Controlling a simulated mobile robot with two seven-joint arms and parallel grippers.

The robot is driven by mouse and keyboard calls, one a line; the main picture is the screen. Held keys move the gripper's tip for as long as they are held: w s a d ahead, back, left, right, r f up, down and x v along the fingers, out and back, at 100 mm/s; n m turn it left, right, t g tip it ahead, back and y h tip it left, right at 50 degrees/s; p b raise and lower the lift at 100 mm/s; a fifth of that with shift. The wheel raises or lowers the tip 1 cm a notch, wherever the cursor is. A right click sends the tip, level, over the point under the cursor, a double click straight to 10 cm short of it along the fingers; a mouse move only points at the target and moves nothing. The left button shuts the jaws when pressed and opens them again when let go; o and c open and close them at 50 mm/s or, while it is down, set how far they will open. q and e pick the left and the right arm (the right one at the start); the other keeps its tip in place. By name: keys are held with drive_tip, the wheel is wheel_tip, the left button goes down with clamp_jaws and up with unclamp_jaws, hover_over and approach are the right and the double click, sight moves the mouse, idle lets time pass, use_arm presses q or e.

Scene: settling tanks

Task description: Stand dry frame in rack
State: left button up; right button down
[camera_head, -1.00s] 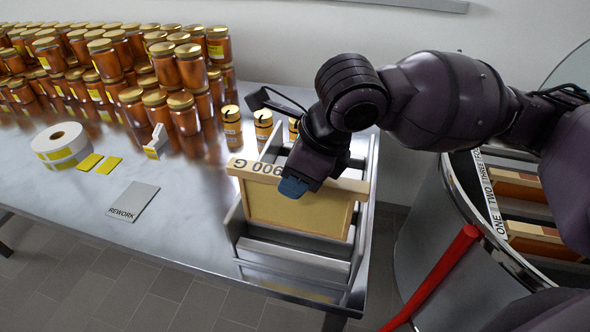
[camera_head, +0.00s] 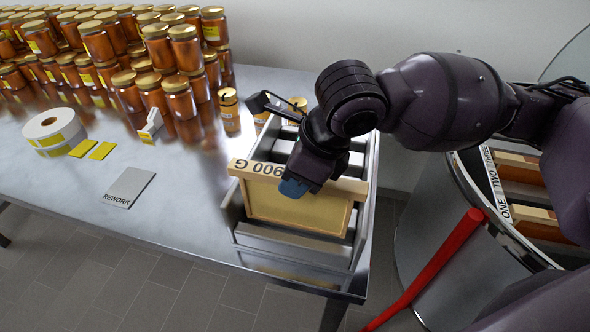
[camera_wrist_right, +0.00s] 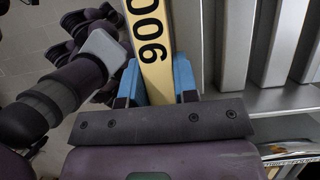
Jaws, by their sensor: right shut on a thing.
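The frame (camera_head: 295,211) is a pale wooden frame with a yellow panel and "900 G" on its top bar. My right gripper (camera_head: 295,187) is shut on the top bar and holds the frame upright at the rack. In the right wrist view the top bar (camera_wrist_right: 147,40) sits between the blue fingertips (camera_wrist_right: 160,82). The grey metal rack (camera_head: 364,190) with several slats stands at the table's right end, around and behind the frame. The frame's lower edge is at the rack's front part; I cannot tell whether it rests there. My left gripper is not clearly seen.
Many honey jars (camera_head: 160,60) are stacked at the back left. A label roll (camera_head: 52,130), yellow labels (camera_head: 102,150) and a grey REWORK card (camera_head: 128,187) lie on the table (camera_head: 190,215). Right stands a round metal tank (camera_head: 440,240) with more frames and a red bar (camera_head: 430,268).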

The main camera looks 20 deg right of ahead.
drive_tip(key=shift+f, duration=0.4)
drive_tip(key=shift+f+b, duration=0.7)
drive_tip(key=shift+f, duration=1.05)
drive_tip(key=shift+f+b, duration=0.3)
drive_tip(key=shift+f, duration=0.15)
drive_tip(key=shift+f, duration=0.1)
